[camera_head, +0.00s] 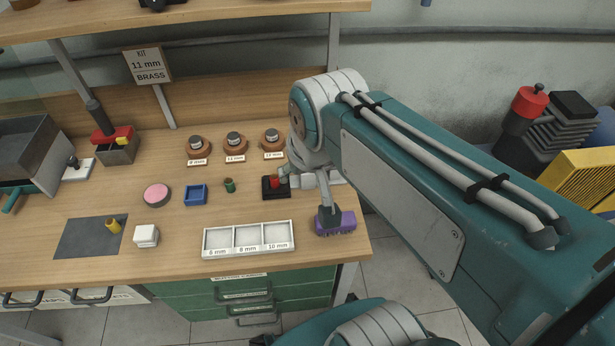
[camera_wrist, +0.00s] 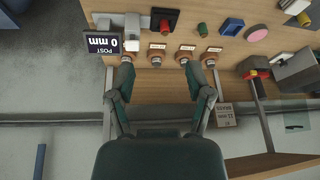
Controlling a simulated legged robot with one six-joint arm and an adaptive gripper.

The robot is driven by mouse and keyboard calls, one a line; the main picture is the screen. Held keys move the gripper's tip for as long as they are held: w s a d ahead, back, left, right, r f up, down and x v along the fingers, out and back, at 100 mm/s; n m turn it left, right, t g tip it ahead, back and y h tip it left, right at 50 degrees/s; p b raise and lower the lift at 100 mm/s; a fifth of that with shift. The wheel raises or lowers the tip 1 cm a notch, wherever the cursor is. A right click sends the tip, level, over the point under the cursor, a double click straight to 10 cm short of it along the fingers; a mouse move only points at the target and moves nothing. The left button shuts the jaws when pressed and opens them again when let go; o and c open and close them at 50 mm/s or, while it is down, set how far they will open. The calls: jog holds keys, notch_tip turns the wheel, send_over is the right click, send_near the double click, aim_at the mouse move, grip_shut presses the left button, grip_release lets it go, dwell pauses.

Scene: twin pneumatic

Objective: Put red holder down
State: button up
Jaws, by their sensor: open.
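A small red piece (camera_head: 277,183) sits upright on a black square base on the bench top. It also shows near the top of the wrist view (camera_wrist: 164,24), and I take it to be the red holder. My gripper (camera_wrist: 167,58) shows in the wrist view with its two fingers spread and nothing between them. The red piece is beyond the fingertips and apart from them. In the head view my gripper is largely hidden by my arm.
Three brown labelled discs (camera_head: 235,147) stand behind the red piece. A white three-compartment tray (camera_head: 248,239) lies in front, with a purple brush (camera_head: 336,223) to its right. A blue tray (camera_head: 196,194) and green cylinder (camera_head: 230,185) are to the left. A post gauge (camera_wrist: 103,43) is nearby.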

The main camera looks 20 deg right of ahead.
jog(key=shift+n+t, duration=0.5)
jog(key=shift+n, duration=0.2)
jog(key=s, duration=0.4)
jog(key=shift+f, duration=0.2)
